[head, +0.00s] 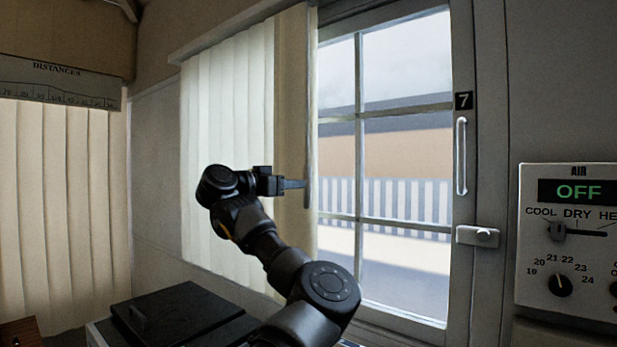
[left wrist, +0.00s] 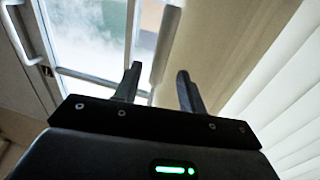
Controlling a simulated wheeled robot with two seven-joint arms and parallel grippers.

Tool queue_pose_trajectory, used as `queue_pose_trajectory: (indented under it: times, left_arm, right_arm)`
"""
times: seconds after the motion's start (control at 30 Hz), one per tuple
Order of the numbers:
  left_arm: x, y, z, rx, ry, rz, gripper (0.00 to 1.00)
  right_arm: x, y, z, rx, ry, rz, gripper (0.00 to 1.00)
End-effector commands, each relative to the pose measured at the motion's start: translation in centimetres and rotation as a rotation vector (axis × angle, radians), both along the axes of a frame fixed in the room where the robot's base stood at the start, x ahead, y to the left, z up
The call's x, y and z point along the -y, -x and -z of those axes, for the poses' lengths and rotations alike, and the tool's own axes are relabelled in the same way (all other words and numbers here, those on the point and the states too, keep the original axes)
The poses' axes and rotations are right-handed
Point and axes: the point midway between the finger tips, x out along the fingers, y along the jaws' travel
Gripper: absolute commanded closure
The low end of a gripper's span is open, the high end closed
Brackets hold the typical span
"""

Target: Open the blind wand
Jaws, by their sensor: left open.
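The blind wand (head: 309,120) is a thin pale rod that hangs at the right edge of the pale vertical-slat blind (head: 228,130). My left gripper (head: 304,184) reaches in from the left, in front of the blind, with its fingertips at the wand's lower part. In the left wrist view, the gripper (left wrist: 158,80) is open, and the wand (left wrist: 165,45) shows as a pale bar in line with the gap between the fingers. I cannot tell whether a finger touches it. The slats also show in the left wrist view (left wrist: 275,95). My right gripper is out of view.
The window (head: 405,150) right of the blind is uncovered, with a handle (head: 461,155) and a latch (head: 478,236) on its frame. An air control panel (head: 570,240) is at the far right. A dark box (head: 185,315) stands below the blind. Another slatted blind (head: 60,210) hangs at left.

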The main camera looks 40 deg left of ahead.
Motion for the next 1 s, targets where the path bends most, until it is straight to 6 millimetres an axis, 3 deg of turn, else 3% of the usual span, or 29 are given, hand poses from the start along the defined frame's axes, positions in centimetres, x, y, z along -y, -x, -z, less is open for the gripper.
queue_pose_trajectory:
  times: [0.03,0.1,0.33,0.77,1.0]
  left_arm:
    - [0.2,-1.0,-0.6,-0.003,0.0,0.002,0.59]
    - [0.3,-2.3,-0.6,-0.003,0.001,0.002,0.59]
    - [0.8,-5.6,-0.4,-0.002,0.0,0.001,0.59]
    - [0.9,-6.7,0.0,0.001,0.0,-0.002,0.59]
    - [0.9,-6.7,0.0,0.001,0.0,-0.002,0.88]
  right_arm:
    - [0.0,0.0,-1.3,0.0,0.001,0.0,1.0]
    - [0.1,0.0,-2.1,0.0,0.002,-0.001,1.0]
    - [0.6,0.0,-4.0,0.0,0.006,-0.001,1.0]
    - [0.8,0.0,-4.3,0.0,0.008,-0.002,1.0]
    - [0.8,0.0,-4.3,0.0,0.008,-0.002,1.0]
